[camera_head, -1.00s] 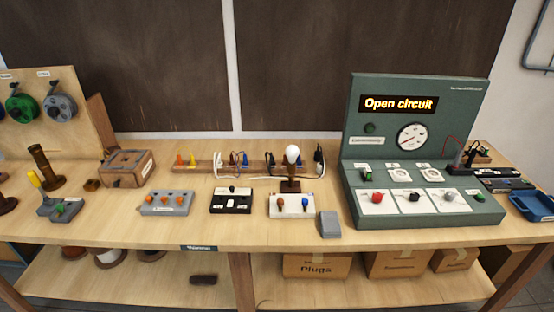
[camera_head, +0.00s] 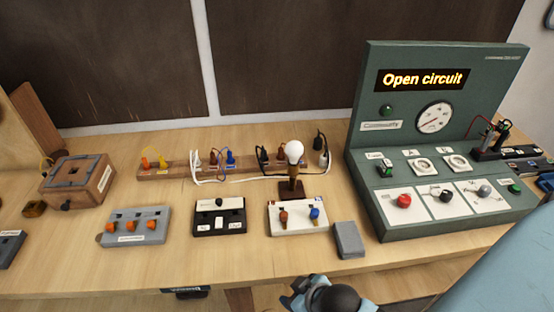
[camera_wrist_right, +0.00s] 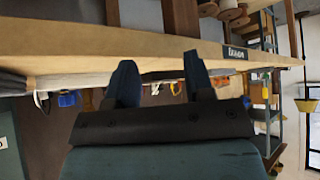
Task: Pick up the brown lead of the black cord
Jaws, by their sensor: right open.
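The black cord (camera_head: 257,148) runs along a low wooden rack (camera_head: 178,170) at the back of the bench. Its leads (camera_head: 264,155) stand upright in the rack, just left of the lamp bulb; a small brownish tip (camera_head: 281,154) beside them may be the brown lead, but it is too small to be sure. My right gripper (camera_head: 306,287) is at the bench's front edge, far from the rack, open and empty. In the right wrist view its two fingers (camera_wrist_right: 160,60) are spread below the bench edge. My left gripper is not in view.
A bulb on a wooden stand (camera_head: 292,170) rises close in front of the rack. A white terminal block (camera_head: 297,218), a black switch block (camera_head: 219,217) and a grey block (camera_head: 349,240) stand nearer. The green test panel (camera_head: 440,140) reads "Open circuit" at right.

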